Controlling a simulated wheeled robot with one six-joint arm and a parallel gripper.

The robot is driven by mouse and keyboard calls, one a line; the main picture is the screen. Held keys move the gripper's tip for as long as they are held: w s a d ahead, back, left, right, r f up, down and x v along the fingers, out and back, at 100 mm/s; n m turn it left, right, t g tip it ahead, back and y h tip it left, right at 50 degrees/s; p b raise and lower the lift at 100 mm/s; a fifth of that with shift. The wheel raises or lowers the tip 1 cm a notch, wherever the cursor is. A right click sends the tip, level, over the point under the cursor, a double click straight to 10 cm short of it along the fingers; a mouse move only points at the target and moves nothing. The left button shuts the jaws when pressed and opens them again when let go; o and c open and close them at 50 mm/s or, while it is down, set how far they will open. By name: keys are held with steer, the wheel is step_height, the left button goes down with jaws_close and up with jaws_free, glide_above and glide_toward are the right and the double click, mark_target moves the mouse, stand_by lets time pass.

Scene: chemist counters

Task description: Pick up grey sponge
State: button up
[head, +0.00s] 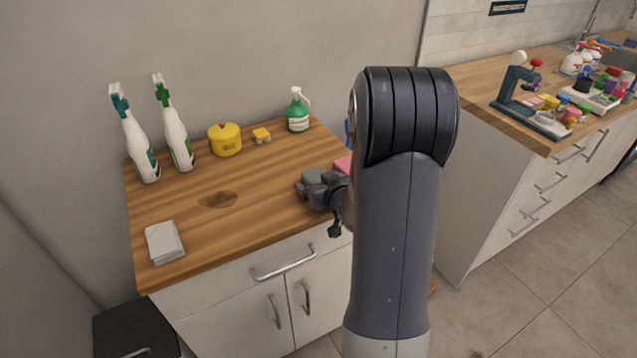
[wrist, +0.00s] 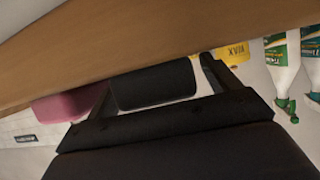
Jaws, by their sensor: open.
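A grey block that looks like the grey sponge (head: 313,175) lies near the right part of the wooden counter, partly hidden by my gripper (head: 326,191). In the wrist view the sponge (wrist: 155,86) looks dark and sits between the two spread fingers of my gripper (wrist: 158,80). The jaws are open, with a finger on each side of it. Whether either finger touches it I cannot tell. My own arm hides the counter's right end in the head view.
A pink block (head: 343,165) lies close beside the sponge. A yellow tin (head: 225,140), small yellow object (head: 262,136), green spray bottle (head: 298,112) and two white spray bottles (head: 136,140) (head: 176,130) stand behind. A folded pale cloth (head: 164,242) lies at front left.

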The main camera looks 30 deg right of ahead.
steer(key=shift+c, duration=0.5)
steer(key=c, duration=0.9)
steer(key=shift+r, duration=0.1)
steer(key=shift+c, duration=0.2)
